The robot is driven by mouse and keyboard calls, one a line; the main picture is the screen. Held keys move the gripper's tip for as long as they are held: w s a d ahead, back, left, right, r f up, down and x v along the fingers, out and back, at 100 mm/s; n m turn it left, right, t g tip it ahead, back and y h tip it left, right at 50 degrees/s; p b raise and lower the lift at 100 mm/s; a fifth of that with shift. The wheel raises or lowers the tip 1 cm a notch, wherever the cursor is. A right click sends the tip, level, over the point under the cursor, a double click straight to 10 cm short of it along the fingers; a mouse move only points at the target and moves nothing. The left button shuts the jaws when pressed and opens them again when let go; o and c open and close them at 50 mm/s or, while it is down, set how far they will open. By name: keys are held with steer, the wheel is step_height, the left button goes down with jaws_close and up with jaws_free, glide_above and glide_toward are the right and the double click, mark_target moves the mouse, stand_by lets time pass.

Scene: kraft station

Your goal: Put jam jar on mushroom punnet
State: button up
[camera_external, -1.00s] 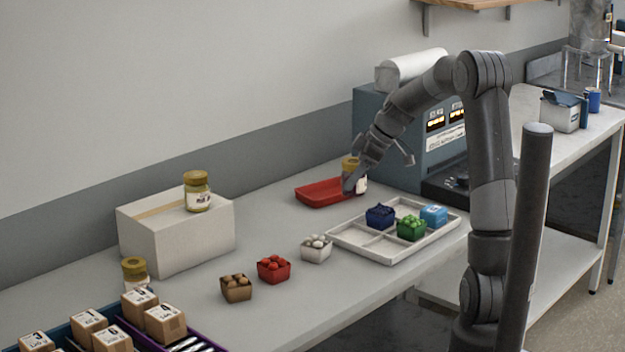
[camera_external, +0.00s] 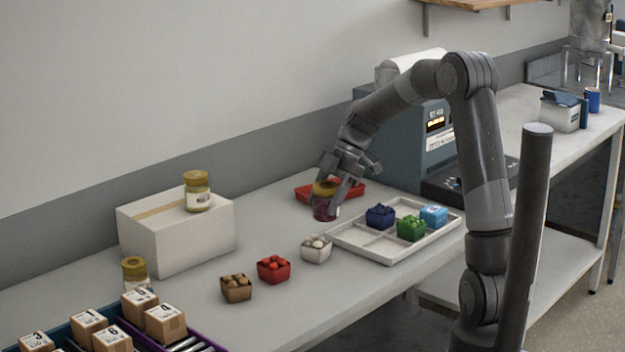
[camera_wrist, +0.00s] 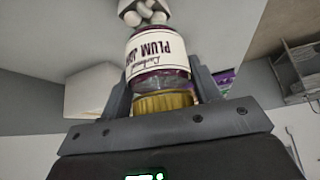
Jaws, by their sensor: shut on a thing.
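The plum jam jar (camera_external: 322,210) has a gold lid, dark purple contents and a white label. My gripper (camera_external: 341,196) is shut on it near the lid and holds it in front of the red tray. In the wrist view the jar (camera_wrist: 157,52) sits between the fingers, its label upside down in the picture. A pale punnet of white mushrooms (camera_external: 316,252) stands on the bench, nearer the camera and slightly left of the jar. The punnet also shows just beyond the jar in the wrist view (camera_wrist: 146,14), partly cut off.
A red punnet (camera_external: 274,272) and a brown punnet (camera_external: 236,292) stand left of the mushrooms. A divided tray (camera_external: 345,238) with blue and green punnets is on the right. The red tray (camera_external: 358,193) lies behind. A white box (camera_external: 190,238) with a jar on top stands left.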

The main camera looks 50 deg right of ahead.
steer(key=shift+w+a+f, duration=0.65)
steer(key=shift+a+f, duration=0.1)
steer(key=shift+a, duration=0.2)
steer(key=shift+f, duration=1.95)
steer(key=shift+f, duration=0.1)
steer(key=o, duration=1.2)
steer(key=shift+o, duration=0.2)
steer(key=v, duration=1.2)
steer(key=s+a+r+m+t+h, duration=0.1)
steer(key=s+a+r+m+h, duration=0.2)
steer(key=s, duration=0.4)
steer(key=s+a+r+m+h, duration=0.1)
steer(key=s+a+r+m, duration=0.2)
steer(key=s+a+m, duration=0.25)
steer(key=s+a+f+m+t+h, duration=0.1)
steer(key=s+m, duration=0.6)
steer(key=s, duration=0.7)
steer(key=shift+s+a+f+t+h, duration=0.15)
steer(key=shift+a+f+t+h, duration=0.25)
steer(key=shift+a+t+h, duration=0.6)
